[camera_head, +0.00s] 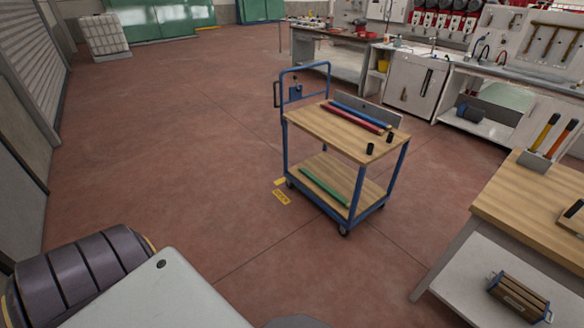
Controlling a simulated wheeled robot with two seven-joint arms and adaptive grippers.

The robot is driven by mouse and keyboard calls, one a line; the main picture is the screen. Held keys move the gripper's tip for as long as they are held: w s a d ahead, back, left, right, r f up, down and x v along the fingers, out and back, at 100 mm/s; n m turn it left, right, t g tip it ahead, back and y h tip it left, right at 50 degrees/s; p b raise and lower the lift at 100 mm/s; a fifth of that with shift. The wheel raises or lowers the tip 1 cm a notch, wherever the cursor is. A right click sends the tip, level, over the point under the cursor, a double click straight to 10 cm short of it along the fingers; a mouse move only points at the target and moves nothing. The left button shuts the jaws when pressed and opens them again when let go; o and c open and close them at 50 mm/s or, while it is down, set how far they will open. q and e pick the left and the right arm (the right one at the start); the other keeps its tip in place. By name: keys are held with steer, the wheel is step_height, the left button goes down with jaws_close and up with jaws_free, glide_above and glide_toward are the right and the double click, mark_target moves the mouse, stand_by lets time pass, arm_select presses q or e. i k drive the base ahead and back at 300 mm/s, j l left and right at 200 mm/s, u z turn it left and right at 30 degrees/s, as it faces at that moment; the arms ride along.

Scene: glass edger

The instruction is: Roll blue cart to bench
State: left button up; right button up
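The blue cart (344,139) stands upright on the open floor, right of the middle in the head view. It has a blue frame, two wooden shelves, small dark wheels and a blue push handle (304,67) at its far left end. Red and blue bars and two small black cylinders are on its top shelf, and a green bar lies on the lower one. A wooden-topped bench (522,200) stands at the right edge, apart from the cart, with floor between them. Another bench (335,38) stands behind the cart. Neither of my grippers is in view.
A wall of worktops and sinks (415,75) runs along the back right. A white caged container (104,36) stands at the far left near a shutter wall. The floor left of the cart is clear.

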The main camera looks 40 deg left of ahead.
mark_target(336, 148)
steer(key=u, duration=1.05)
